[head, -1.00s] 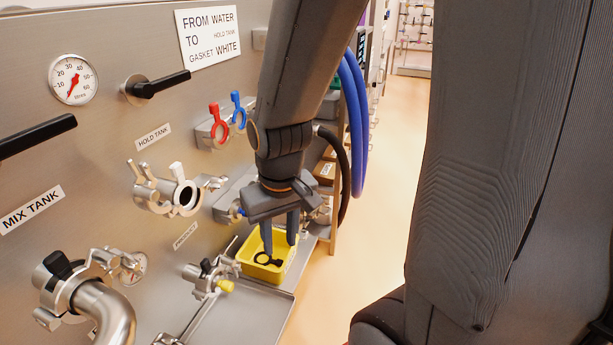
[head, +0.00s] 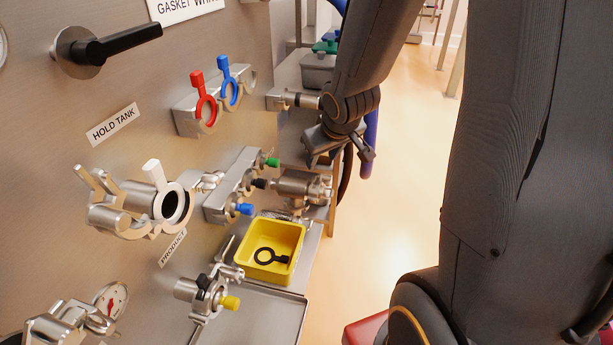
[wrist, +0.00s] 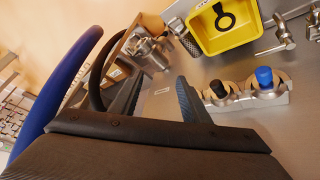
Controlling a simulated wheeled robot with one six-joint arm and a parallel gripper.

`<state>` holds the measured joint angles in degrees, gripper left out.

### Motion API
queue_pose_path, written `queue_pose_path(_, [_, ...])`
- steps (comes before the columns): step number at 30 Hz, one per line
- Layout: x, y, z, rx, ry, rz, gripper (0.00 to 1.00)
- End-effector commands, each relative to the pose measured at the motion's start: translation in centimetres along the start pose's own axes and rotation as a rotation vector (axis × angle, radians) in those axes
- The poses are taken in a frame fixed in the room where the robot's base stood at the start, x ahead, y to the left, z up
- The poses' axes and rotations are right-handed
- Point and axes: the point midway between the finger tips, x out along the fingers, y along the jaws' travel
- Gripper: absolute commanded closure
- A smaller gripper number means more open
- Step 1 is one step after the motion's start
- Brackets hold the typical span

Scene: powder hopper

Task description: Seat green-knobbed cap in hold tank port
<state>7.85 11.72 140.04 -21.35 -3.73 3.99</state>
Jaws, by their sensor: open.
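The green-knobbed cap (head: 272,161) sits at the far end of a wall rack (head: 222,204), beside a black-knobbed cap (head: 260,183) and a blue-knobbed cap (head: 245,209). The hold tank port (head: 170,205) is open on the left, with a white-tabbed gasket (head: 152,172) at its mouth and its clamp swung open. My gripper (head: 338,150) is open and empty, to the right of the green knob and apart from it. In the wrist view my gripper (wrist: 157,95) shows spread fingers; the black and blue knobs are right of them, and the green knob is not visible.
A yellow bin (head: 298,232) holding a black gasket (head: 270,257) stands below the rack. A metal fitting (head: 302,186) lies close under my gripper. Red and blue gaskets (head: 206,100) hang above.

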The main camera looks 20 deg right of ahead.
Motion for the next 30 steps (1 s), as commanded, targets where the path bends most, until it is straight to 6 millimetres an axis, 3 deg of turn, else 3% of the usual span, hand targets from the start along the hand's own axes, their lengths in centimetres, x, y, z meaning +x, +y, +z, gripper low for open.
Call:
queue_pose_path(1, [3.0, 0.9, -1.1, -0.026, 0.063, -0.003, 0.58])
queue_pose_path(6, [8.8, 2.4, -5.9, -0.135, 0.313, -0.064, 0.58])
queue_pose_path(10, [12.2, 2.2, -8.1, -0.207, 0.494, -0.160, 0.58])
queue_pose_path(15, [15.1, 0.9, -8.7, -0.280, 0.710, -0.344, 0.58])
queue_pose_path(20, [16.1, -0.3, -7.0, -0.310, 0.882, -0.552, 0.58])
queue_pose_path(30, [15.0, -1.1, -3.2, -0.305, 1.053, -0.834, 0.58])
